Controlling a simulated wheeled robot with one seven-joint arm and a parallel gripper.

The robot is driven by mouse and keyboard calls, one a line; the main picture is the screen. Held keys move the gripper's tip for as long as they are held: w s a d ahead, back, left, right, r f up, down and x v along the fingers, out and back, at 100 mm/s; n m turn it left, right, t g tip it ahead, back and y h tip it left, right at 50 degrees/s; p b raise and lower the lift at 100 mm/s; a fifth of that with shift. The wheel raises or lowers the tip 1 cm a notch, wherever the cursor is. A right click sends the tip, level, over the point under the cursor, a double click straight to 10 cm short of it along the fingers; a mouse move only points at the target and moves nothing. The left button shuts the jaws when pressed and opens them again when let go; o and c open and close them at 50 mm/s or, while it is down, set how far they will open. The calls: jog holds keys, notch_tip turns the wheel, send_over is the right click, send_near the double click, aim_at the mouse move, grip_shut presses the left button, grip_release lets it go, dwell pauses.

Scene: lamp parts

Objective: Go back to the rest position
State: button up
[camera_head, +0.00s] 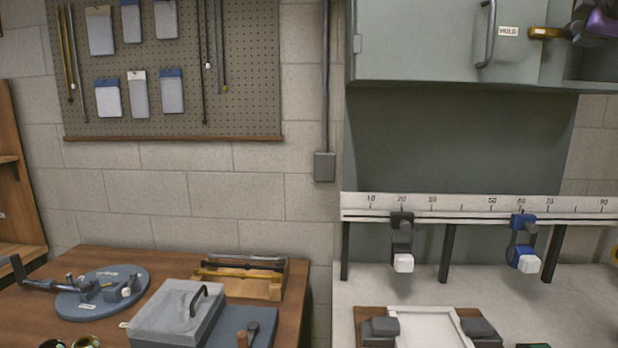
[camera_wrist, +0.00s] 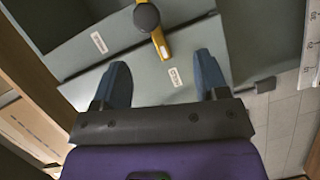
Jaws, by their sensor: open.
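My gripper (camera_head: 582,22) shows at the top right of the head view, partly cut off by the frame edge, in front of the grey-green wall cabinet (camera_head: 425,40). In the wrist view my gripper (camera_wrist: 160,64) has its two blue fingers wide apart with nothing held between them. A yellow lever with a dark round end (camera_wrist: 160,40) lies beyond the fingertips on the cabinet front. The lever (camera_head: 546,33) also shows in the head view, just left of my gripper. Whether a finger touches it, I cannot tell.
Below the cabinet is a white ruler rail (camera_head: 460,205) with a black clamp (camera_head: 402,240) and a blue clamp (camera_head: 523,242). A light bench (camera_head: 360,290) holds a white tray (camera_head: 430,327). At left, a wooden table (camera_head: 95,262) carries a round blue base (camera_head: 100,290) and a clear-lidded box (camera_head: 175,310).

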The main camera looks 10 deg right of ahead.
jog(key=s+a+f+m+g+y, duration=0.1)
jog(key=a+f+m+g+y, duration=0.2)
jog(key=a+f, duration=0.7)
jog(key=s+a+f+m+g+y, duration=0.2)
jog(key=s+a+f+y, duration=0.1)
jog(key=s+a+f, duration=0.4)
jog(key=s+a+f+m+g+y, duration=0.3)
jog(key=s+a+f, duration=0.5)
jog(key=f, duration=0.8)
jog(key=a, duration=0.2)
jog(key=shift+s+a+f+m+g+y, duration=0.2)
jog(key=shift+a+m+g+y, duration=0.1)
jog(key=shift+a, duration=0.1)
